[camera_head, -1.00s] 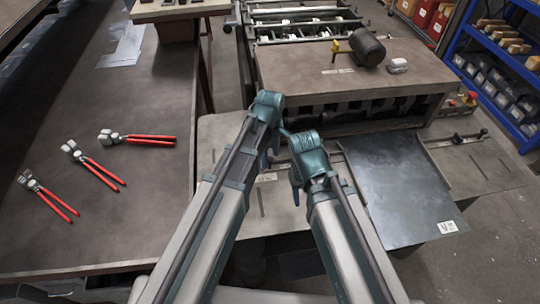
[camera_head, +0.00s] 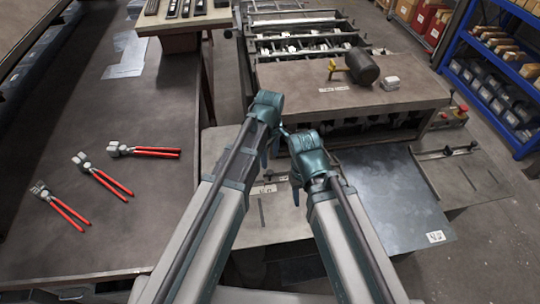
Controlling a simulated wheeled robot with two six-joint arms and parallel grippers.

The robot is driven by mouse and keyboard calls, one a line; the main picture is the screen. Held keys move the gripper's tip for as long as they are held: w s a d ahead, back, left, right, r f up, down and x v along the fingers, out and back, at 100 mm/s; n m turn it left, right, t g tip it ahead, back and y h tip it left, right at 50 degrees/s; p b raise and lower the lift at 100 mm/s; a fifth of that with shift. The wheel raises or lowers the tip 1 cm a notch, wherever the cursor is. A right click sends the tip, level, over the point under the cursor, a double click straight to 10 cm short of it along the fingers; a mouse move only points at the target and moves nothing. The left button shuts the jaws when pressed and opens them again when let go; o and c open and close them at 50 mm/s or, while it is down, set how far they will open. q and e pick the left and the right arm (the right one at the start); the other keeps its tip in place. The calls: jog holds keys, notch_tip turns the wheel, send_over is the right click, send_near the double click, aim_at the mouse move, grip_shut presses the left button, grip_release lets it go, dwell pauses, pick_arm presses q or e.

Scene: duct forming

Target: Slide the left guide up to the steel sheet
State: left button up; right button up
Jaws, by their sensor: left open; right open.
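The steel sheet (camera_head: 390,200) lies flat on the machine's feed table (camera_head: 235,225), right of my grippers, with a white label at its near right corner. My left gripper (camera_head: 268,152) hangs over the left part of the feed table. My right gripper (camera_head: 297,190) is just left of the sheet's left edge, pointing down. Both are open and appear empty, though my arms hide much of their jaws. A guide bar with a dark knob (camera_head: 447,152) is on the right side, beyond the sheet.
A workbench (camera_head: 100,220) at left holds several red-handled tools (camera_head: 152,152). A blue shelf (camera_head: 500,70) stands at the far right. Floor is clear at lower right.

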pick_arm(q)
notch_tip(320, 180, up, 6)
jog(key=p, duration=0.5)
jog(key=shift+r, duration=0.2)
pick_arm(e)
notch_tip(320, 180, up, 6)
jog(key=shift+r, duration=0.15)
pick_arm(q)
jog(key=s+f+m+b, duration=0.3)
jog(key=s+m, duration=0.2)
jog(key=s+f+m+b, duration=0.4)
jog(key=m, duration=0.1)
jog(key=s+f+m+y+b, duration=0.1)
jog(key=s+f+m+b, duration=0.3)
jog(key=s+m, duration=0.1)
jog(key=shift+s+a+m, duration=0.25)
jog(key=shift+s+m, duration=0.05)
jog(key=shift+m, duration=0.1)
pick_arm(e)
notch_tip(320, 180, down, 11)
jog(key=shift+f, duration=0.1)
